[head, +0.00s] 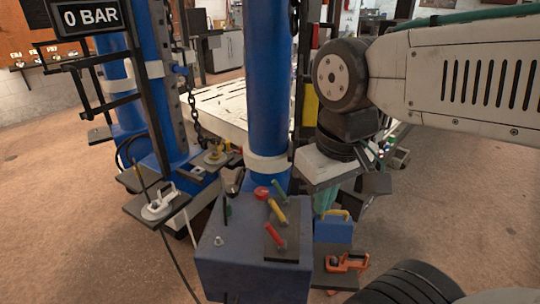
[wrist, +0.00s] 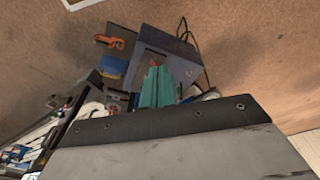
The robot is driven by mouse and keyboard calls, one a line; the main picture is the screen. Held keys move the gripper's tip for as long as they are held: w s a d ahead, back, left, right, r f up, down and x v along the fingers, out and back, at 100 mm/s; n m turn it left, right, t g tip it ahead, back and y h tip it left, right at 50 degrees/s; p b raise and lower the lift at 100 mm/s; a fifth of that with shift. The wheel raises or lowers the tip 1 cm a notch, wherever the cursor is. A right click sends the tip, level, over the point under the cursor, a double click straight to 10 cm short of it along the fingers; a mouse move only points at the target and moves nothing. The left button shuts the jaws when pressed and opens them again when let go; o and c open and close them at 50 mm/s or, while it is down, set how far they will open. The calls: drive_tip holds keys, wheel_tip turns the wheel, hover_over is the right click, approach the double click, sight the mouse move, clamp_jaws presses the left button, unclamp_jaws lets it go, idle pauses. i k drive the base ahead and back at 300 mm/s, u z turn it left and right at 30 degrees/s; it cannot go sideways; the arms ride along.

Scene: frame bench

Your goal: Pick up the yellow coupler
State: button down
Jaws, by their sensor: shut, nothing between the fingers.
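A short yellow cylinder (head: 278,213), which may be the yellow coupler, lies tilted on a dark plate on top of the blue-grey box (head: 238,262). Red pieces lie on either side of it. A brass-yellow fitting (head: 215,156) stands on a small shelf further back; I cannot tell which is the coupler. My gripper (head: 323,208), with teal fingers, points down just right of the box, apart from both yellow things. In the wrist view its fingers (wrist: 157,80) are together and empty. I cannot make out a yellow cylinder in the wrist view.
A thick blue post (head: 267,90) rises behind the box. A blue case with a yellow handle (head: 333,230) and an orange tool (head: 347,263) sit on low shelves to the right. A white clamp (head: 160,204) lies on a left shelf. Open floor (head: 75,240) lies left.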

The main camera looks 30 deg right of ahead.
sight(135, 170)
drive_tip(key=u, duration=0.65)
drive_tip(key=i, duration=0.95)
drive_tip(key=u, duration=1.2)
drive_tip(key=i, duration=1.95)
drive_tip(key=z, duration=0.3)
drive_tip(key=i, duration=1.1)
drive_tip(key=z, duration=1.55)
drive_tip(key=i, duration=0.8)
drive_tip(key=z, duration=0.75)
